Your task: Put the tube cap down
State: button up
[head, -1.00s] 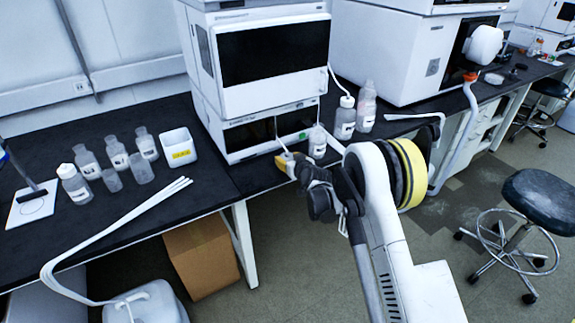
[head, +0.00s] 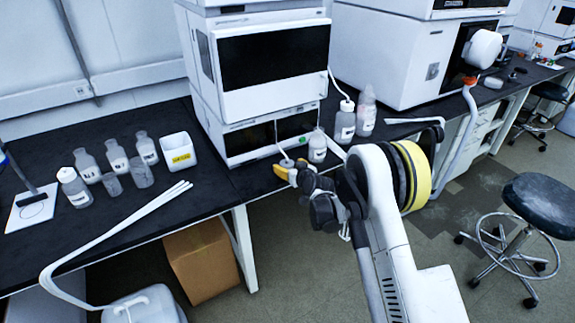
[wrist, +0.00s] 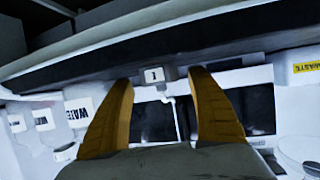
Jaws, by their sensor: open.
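The tube cap is a small pale piece (head: 286,162) at the front edge of the bench, below the lower instrument module. A thin white tube runs to it from the module. My gripper (head: 290,170) has yellow fingers and is right at the cap. In the wrist view my gripper (wrist: 160,78) is open, with its two fingers well apart. I cannot tell whether the cap touches the bench top.
A white-capped bottle (head: 317,146) stands just right of my gripper, with two taller bottles behind it. The instrument stack (head: 265,95) rises behind. A white bin (head: 179,150) and several bottles stand to the left. Bare black bench lies between bin and gripper.

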jog(key=s+d+r+m+g+h+p, duration=0.1)
jog(key=s+d+r, duration=0.6)
jog(key=s+r, duration=0.4)
jog(key=s+d+r+m+g+h+p, duration=0.1)
jog(key=s+d+r+p, duration=0.1)
jog(key=s+d+r, duration=0.65)
jog(key=s+d+r+m+g+h, duration=0.1)
jog(key=s+d, duration=0.2)
jog(key=s, duration=0.7)
jog(key=s+d+r+m+g+h, duration=0.1)
jog(key=s+d+r, duration=0.1)
jog(key=s, duration=0.7)
jog(key=s+d+r+g+h, duration=0.1)
jog(key=s+d, duration=0.2)
jog(key=s, duration=0.7)
jog(key=shift+s+d+r+m+h, duration=0.3)
jog(key=shift+s+d+m+h, duration=0.05)
jog(key=shift+d+m+h, duration=0.05)
